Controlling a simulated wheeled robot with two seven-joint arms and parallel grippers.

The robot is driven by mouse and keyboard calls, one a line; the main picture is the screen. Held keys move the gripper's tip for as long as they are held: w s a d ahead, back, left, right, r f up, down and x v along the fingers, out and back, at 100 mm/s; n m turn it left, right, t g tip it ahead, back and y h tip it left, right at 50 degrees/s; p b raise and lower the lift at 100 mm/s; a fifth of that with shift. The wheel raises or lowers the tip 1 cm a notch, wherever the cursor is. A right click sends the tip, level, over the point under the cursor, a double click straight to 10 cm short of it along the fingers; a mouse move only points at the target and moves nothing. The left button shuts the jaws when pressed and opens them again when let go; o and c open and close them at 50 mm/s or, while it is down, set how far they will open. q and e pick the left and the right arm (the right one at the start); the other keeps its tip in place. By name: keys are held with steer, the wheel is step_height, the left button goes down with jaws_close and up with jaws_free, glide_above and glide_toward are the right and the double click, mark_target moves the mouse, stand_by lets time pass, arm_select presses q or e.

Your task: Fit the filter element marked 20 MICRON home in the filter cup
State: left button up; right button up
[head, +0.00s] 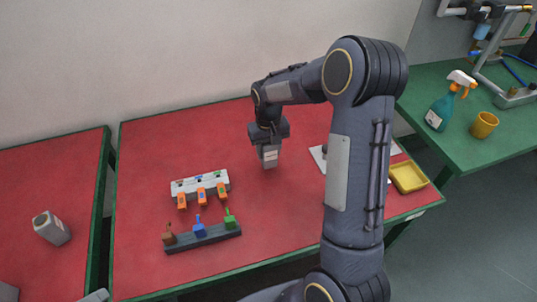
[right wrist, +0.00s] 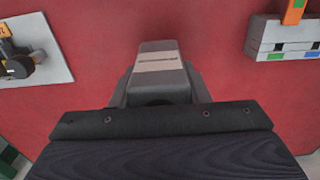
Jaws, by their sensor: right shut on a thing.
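My right gripper (head: 268,148) points down over the far middle of the red table. It is shut on a grey block-like piece with a pale label band (head: 269,157), which also shows in the right wrist view (right wrist: 158,68). The lettering is too small to read, so I cannot confirm the 20 MICRON mark. I cannot tell whether the piece touches the table. A pale plate (right wrist: 35,62) with a black and yellow fitting lies to the right in the head view, partly behind my arm. I cannot make out the filter cup. My left gripper is not in view.
A white block (head: 188,184) with orange-handled parts and a dark rack (head: 203,240) with brown, blue and green pieces stand left of my gripper. A yellow tray (head: 425,186) sits at the right edge. A spray bottle (head: 438,113) and yellow cup (head: 484,125) stand on the green table.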

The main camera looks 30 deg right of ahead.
mark_target(269, 156)
steer(key=shift+w+f, duration=0.1)
steer(key=shift+f, duration=1.6)
steer(key=shift+f, duration=0.2)
steer(key=o, duration=1)
steer(key=shift+r, duration=0.1)
